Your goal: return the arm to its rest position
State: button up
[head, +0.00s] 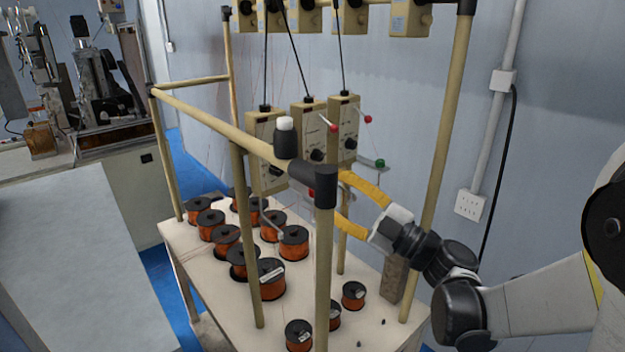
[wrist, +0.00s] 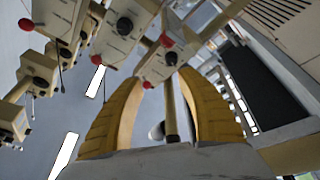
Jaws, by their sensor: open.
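My gripper (head: 337,196) has two yellow fingers spread apart, with nothing seen between them in the head view. It is inside the right part of the tan tube frame (head: 325,265), reaching left past the front corner post. Its fingertips are partly hidden by the frame's dark corner joint. In the wrist view my gripper (wrist: 160,76) points up toward tensioner boxes. My arm comes in from the right edge of the head view. No rest position is marked in view.
Tan tensioner boxes (head: 345,125) with red-tipped levers are close beyond my fingers. Several copper wire spools (head: 270,278) stand on the white table (head: 225,310) below. A tan post (head: 450,130) rises just above my wrist. The grey wall (head: 560,80) is behind.

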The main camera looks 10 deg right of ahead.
jog(key=w+d+r+m+t+h+b, duration=0.1)
jog(key=w+d+r+m+t+h, duration=0.1)
jog(key=d+r+m+t+h, duration=0.35)
jog(key=s+d+f+m+g+h+b, duration=0.2)
jog(key=s+d+f+m+h+b, duration=0.15)
jog(key=d+f+m+h, duration=0.7)
jog(key=s+a+f+m+g, duration=0.1)
jog(key=s+a+f+g, duration=0.1)
jog(key=s+f, duration=0.3)
jog(key=s+a+f+m+g+b, duration=0.1)
jog(key=s+a+f+g, duration=0.2)
jog(key=s+f+g, duration=0.2)
jog(key=s+a+f+m+g, duration=0.1)
jog(key=s+a+f+g, duration=0.1)
jog(key=s+f, duration=0.4)
jog(key=s+g, duration=0.1)
jog(key=s, duration=0.2)
jog(key=shift+s+a+f+m+g, duration=0.3)
jog(key=shift+f+m+g, duration=0.05)
jog(key=shift+f+m, duration=0.05)
jog(key=shift+r, duration=0.1)
